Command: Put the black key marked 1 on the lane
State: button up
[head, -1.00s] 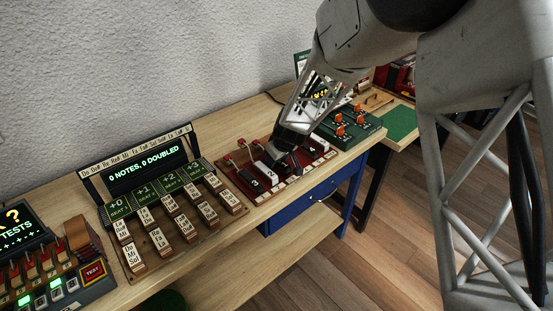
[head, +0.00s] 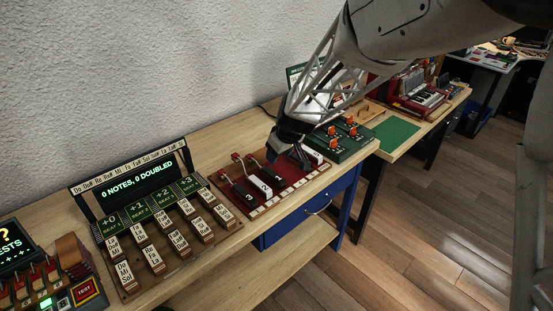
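The red key board (head: 292,184) lies on the wooden bench in mid view, with a row of pale tiles along its front edge. On its left part are a black key marked 3 (head: 246,197) and, to its right, a key marked 2 (head: 264,186). My gripper (head: 300,160) points down over the back right part of the board. A white block (head: 313,156) shows just right of the fingers. I cannot make out a black key marked 1; the gripper may hide it. The fingertips are dark and small, so I cannot tell whether they hold anything.
Red-knobbed levers (head: 238,158) stand behind the keys. A green board with orange knobs (head: 345,138) sits close on the right. On the left is a rack of labelled wooden blocks (head: 178,240) with a display reading "0 NOTES, 0 DOUBLED" (head: 142,184).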

jog(key=shift+s+d+r, duration=0.1)
jog(key=shift+r, duration=0.2)
dwell(0.7)
jog(key=s+d+r+m+h, duration=0.1)
jog(key=s+d+r+m, duration=0.1)
jog(key=s+d+r, duration=0.5)
jog(key=s+d+r+m, duration=0.2)
jog(key=s+d+r, duration=0.25)
jog(key=s, duration=0.45)
jog(key=s+d+r+m+h, duration=0.1)
jog(key=s+d, duration=0.4)
jog(key=s, duration=0.5)
jog(key=s+d+r+m+h, duration=0.1)
jog(key=s+d+m, duration=0.3)
jog(key=s, duration=0.6)
jog(key=shift+s+d+r+g, duration=0.15)
jog(key=shift+d+r+g, duration=0.15)
jog(key=shift+d, duration=0.3)
